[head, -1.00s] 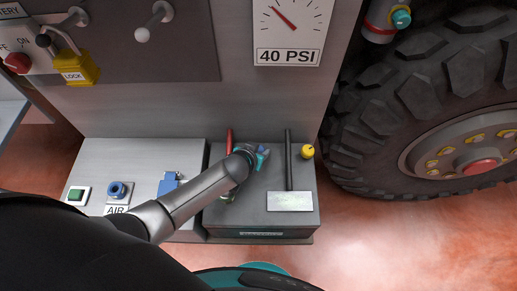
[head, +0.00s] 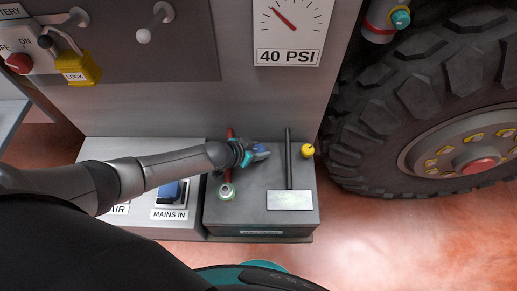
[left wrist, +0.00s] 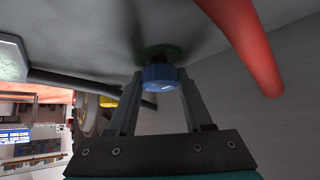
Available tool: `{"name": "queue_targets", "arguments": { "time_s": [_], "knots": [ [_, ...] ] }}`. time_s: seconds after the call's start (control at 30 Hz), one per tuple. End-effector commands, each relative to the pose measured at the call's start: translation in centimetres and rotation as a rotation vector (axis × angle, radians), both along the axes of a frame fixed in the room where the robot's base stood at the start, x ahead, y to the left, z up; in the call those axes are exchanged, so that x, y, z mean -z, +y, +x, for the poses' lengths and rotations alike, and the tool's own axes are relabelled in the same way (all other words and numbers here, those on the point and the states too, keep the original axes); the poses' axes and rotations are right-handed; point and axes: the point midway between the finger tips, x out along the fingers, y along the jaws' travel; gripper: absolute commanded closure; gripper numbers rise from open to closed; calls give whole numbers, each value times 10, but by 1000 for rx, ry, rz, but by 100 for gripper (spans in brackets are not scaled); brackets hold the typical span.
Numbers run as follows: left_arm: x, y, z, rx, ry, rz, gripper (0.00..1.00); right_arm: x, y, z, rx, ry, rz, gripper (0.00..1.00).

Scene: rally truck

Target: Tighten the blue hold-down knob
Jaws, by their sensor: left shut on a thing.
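The blue hold-down knob (head: 262,151) sits on top of the grey battery box, between a red rod and a black rod. In the left wrist view the knob (left wrist: 158,77) is a blue cylinder on a dark round base, between the two fingers. My left gripper (head: 252,154) reaches the knob from the left and is shut on it. The fingers also show in the left wrist view (left wrist: 160,92). The arm hides part of the knob's surroundings. My right gripper is not in view.
The red rod (head: 230,158) stands close by my gripper, and the black rod (head: 288,155) is to its right. The big tyre (head: 370,140) stands right.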

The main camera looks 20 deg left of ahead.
Motion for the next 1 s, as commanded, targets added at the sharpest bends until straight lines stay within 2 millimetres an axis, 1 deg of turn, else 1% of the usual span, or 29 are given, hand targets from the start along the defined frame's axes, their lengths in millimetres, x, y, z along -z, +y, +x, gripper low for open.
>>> {"name": "queue_targets", "arguments": {
  "time_s": [0.03, 0.33, 0.37, 0.6, 0.87, 1.0],
  "knots": [
    [-2, -3, 1, 7, -4, -7, 100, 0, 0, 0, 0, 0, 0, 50],
    [-2, -3, 1, 6, -3, -8, 100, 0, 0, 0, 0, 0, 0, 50],
    [-2, -3, 1, 6, -3, -8, 47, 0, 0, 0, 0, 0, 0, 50],
    [-1, -1, 0, 4, -2, -4, 20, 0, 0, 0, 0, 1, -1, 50],
    [-1, 0, 0, 4, 0, -2, 19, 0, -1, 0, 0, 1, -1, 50],
    [-6, 3, -5, 3, 2, -2, 19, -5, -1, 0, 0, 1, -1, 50]
  ]
}}
